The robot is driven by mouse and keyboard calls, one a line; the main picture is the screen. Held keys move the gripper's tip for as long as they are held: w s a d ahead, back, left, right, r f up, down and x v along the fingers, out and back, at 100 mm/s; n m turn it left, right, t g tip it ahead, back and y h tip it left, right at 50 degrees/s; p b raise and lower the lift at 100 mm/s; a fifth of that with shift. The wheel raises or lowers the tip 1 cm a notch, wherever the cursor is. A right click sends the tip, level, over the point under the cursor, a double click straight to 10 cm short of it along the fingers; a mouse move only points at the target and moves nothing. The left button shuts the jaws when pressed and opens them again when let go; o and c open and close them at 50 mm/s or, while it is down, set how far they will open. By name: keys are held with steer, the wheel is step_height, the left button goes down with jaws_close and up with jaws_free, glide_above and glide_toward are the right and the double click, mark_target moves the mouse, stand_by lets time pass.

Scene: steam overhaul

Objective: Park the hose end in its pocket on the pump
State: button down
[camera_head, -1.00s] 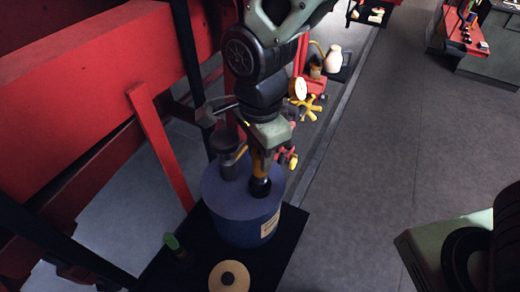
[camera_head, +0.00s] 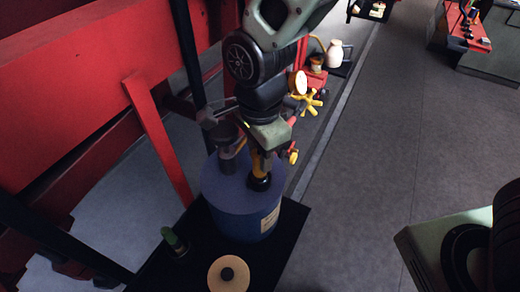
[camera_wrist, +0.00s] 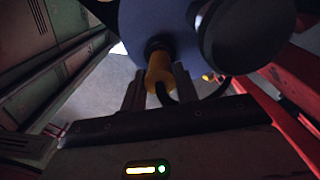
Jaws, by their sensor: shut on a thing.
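The pump is a blue drum (camera_head: 240,214) with a pale label, standing on a black mat. A dark cylindrical head (camera_head: 228,145) rises from its top at the left; in the wrist view a dark round part (camera_wrist: 248,35) is at upper right. The hose end (camera_head: 261,165) is yellow-orange with a black tip, pointing down at the drum's top. My gripper (camera_head: 268,140) is shut on it from above; in the wrist view the hose end (camera_wrist: 158,72) is between the fingers. A black hose curves off to the right there. The pocket is hidden, so I cannot tell whether the tip is inside it.
A pale disc (camera_head: 228,275) and a green-topped item (camera_head: 173,240) are on the black mat (camera_head: 282,245) in front of the drum. A red frame (camera_head: 65,95) stands at left. Yellow-handled valves (camera_head: 312,102) are behind. The grey floor (camera_head: 375,180) at right is open.

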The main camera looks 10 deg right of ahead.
steer(key=shift+f, duration=0.4)
steer(key=c, duration=1)
jaws_free()
steer(key=shift+o, duration=0.2)
step_height(320, 180, up, 17)
steer(key=b, duration=0.4)
steer(key=s+d+f+n+b, duration=0.4)
steer(key=s+f+n, duration=0.1)
steer(key=f+n, duration=0.5)
steer(key=s+d+f+n+b, duration=0.4)
steer(key=s+f+n+b, duration=0.1)
steer(key=f+n, duration=0.6)
steer(key=shift+s+f+y, duration=0.3)
steer(key=shift+s+f, duration=0.3)
steer(key=shift+s, duration=0.05)
